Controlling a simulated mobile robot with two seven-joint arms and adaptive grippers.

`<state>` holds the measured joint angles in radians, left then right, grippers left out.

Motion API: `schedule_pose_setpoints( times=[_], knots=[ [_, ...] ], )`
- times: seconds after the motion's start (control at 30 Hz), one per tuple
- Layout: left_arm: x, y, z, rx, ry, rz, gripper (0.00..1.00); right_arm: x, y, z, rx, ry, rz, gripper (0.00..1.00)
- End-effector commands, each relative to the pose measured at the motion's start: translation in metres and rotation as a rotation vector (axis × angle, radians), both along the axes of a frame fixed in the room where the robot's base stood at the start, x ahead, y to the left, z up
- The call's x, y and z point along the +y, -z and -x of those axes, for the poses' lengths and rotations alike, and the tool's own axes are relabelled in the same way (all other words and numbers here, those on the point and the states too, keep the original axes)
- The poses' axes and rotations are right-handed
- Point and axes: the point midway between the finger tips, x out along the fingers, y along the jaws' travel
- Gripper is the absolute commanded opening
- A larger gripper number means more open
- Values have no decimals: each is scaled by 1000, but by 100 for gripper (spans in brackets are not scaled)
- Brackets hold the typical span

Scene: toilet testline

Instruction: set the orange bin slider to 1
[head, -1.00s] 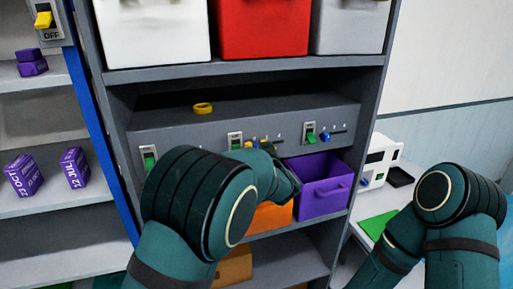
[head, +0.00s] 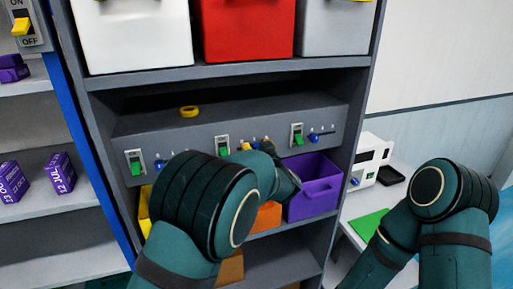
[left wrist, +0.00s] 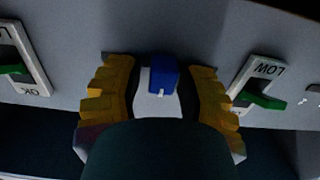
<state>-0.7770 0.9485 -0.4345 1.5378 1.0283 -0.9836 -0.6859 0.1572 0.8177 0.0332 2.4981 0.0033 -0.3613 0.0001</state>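The orange bin (head: 268,216) sits on the shelf below the grey control panel, partly hidden by my left arm. Above it, the panel has a green switch (head: 222,144) and a slider mostly hidden by my gripper. My left gripper (head: 258,146) is at this slider, its yellow fingertips close to the panel. In the left wrist view, a blue slider knob (left wrist: 163,76) lies between the yellow fingers of the gripper (left wrist: 160,92). The fingers are spread, with a visible gap on each side of the knob. My right gripper is out of sight; only the right arm shows.
A yellow ring (head: 189,112) lies on top of the panel. Similar switches and sliders sit left and right of my gripper. A purple bin (head: 313,188) stands right of the orange bin, and a yellow bin (head: 145,208) shows at left. A red bin (head: 246,28) is above.

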Motion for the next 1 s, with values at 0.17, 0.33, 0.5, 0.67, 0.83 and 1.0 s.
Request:
schedule_pose_setpoints(
  times=[0.17,0.33,0.5,0.67,0.83,1.0],
  knots=[
    [-4,0,8,1,2,0,37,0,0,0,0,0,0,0],
    [-13,0,34,2,4,-2,37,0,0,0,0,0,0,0],
    [-24,0,68,1,3,0,37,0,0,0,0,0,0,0],
    [-32,0,94,1,3,-1,37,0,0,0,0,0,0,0],
    [-37,0,110,0,1,0,37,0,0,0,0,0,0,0],
    [-38,0,114,0,0,-1,37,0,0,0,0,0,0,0]
  ],
)
